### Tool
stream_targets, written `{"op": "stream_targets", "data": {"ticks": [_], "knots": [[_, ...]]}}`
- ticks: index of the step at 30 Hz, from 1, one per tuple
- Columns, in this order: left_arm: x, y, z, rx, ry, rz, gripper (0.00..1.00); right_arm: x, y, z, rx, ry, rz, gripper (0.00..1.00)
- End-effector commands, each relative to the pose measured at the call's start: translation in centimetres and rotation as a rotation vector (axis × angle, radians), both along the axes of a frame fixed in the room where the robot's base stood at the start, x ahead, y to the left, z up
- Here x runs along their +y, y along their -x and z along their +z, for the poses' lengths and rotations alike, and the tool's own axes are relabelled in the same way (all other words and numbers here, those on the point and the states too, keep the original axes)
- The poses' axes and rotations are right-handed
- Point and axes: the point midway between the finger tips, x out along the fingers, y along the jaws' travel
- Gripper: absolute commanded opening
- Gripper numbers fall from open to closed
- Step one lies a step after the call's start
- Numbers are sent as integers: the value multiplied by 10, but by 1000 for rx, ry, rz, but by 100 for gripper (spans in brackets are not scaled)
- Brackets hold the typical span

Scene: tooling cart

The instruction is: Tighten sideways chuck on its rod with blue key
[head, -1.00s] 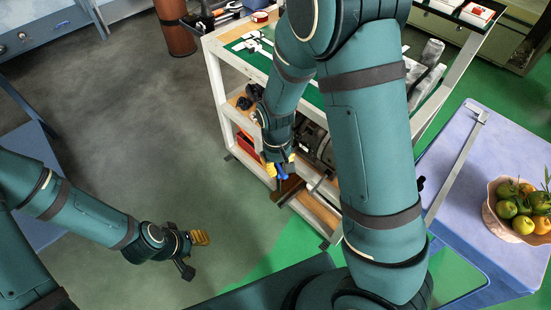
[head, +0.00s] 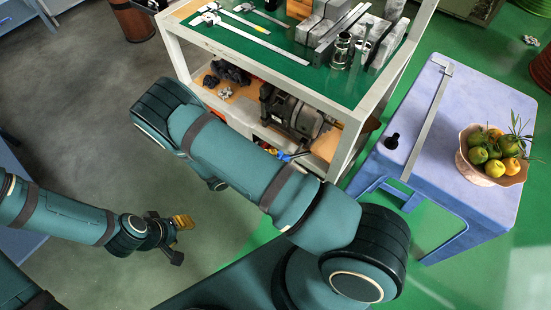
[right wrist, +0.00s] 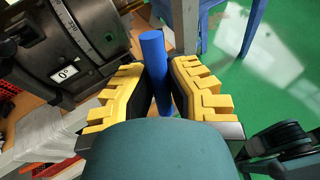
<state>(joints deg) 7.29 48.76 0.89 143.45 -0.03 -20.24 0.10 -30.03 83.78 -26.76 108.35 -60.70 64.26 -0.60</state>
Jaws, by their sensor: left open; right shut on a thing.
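My right gripper (right wrist: 157,88) is shut on the blue key (right wrist: 153,52), a blue cylinder standing out between its yellow fingers in the right wrist view. In the head view my right arm hides most of that gripper; a small bit of blue (head: 286,156) shows beside the cart's lower shelf. My left gripper (head: 182,224) is open and empty over the floor at the lower left. A shiny ribbed metal piece, perhaps a chuck (head: 343,48), stands on the cart top. I cannot tell which piece is the sideways chuck, and no rod shows clearly.
The cart's green top (head: 225,38) holds calipers, rules and metal blocks. A dark machine (head: 290,110) with a graduated ring sits on the lower shelf, close to my right gripper (right wrist: 65,50). A blue table (head: 470,95) holds a fruit bowl (head: 485,172) and a black knob-like object (head: 392,141).

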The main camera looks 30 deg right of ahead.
Motion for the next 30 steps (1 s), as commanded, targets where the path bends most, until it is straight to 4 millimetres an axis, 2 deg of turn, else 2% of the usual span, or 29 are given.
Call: {"op": "stream_targets", "data": {"ticks": [6,12,20,30], "knots": [[0,-1,-3,-2,0,1,47,6,-9,-31,-3,183,265,0],[0,-1,-5,-3,0,1,47,14,-14,-50,-33,272,416,0],[0,-1,-5,-3,0,1,47,14,-18,-56,-50,300,470,0],[0,-1,-3,-2,0,1,47,-17,-30,-56,-50,300,466,0]]}}
